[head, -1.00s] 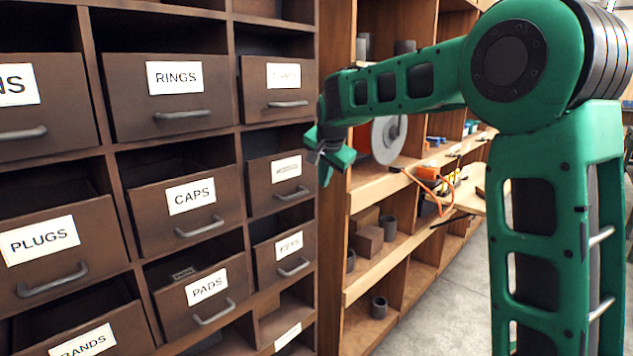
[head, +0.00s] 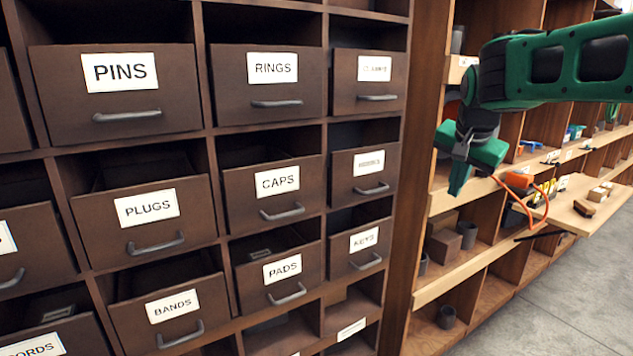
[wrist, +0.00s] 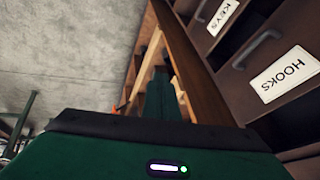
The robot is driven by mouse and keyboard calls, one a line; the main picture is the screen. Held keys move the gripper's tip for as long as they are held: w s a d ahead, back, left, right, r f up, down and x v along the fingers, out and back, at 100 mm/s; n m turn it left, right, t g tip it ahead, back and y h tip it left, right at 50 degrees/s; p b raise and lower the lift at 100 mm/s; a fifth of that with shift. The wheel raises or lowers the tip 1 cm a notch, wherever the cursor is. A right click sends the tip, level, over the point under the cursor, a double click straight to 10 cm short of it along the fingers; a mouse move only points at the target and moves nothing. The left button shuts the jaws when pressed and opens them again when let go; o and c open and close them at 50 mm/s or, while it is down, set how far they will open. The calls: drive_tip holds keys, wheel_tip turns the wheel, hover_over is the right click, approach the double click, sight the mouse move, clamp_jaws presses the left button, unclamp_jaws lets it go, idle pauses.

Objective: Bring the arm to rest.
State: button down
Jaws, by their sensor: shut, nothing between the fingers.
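My gripper (head: 466,163) is green and hangs at the right of the head view, pointing down, in front of the wooden shelving. It is shut and empty. My green arm reaches it from the right edge of the picture. In the wrist view my gripper (wrist: 160,95) points away from the camera, with the drawer cabinet to its right. Part of the fingers is hidden behind the gripper's own body there.
A brown drawer cabinet (head: 223,134) with labelled drawers fills the left and middle. Wooden shelving (head: 455,275) stands to the right, holding small blocks, cylinders and an orange cable (head: 521,199). A pull-out board (head: 585,195) juts into the aisle. Grey floor (head: 570,290) is clear at the lower right.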

drive_tip(key=s+d+f+n+g, duration=0.15)
drive_tip(key=s+d+f, duration=0.3)
drive_tip(key=s, duration=0.55)
drive_tip(key=s+d+f+g, duration=0.2)
drive_tip(key=s+d+f, duration=0.25)
drive_tip(key=s, duration=0.55)
drive_tip(key=s+a+f+n+g+y, duration=0.1)
drive_tip(key=s+f, duration=0.3)
drive_tip(key=s, duration=0.4)
drive_tip(key=s+f+n+g+y, duration=0.1)
drive_tip(key=s+f, duration=0.4)
drive_tip(key=s, duration=0.3)
drive_tip(key=shift+s+a, duration=0.3)
drive_tip(key=shift+a, duration=0.1)
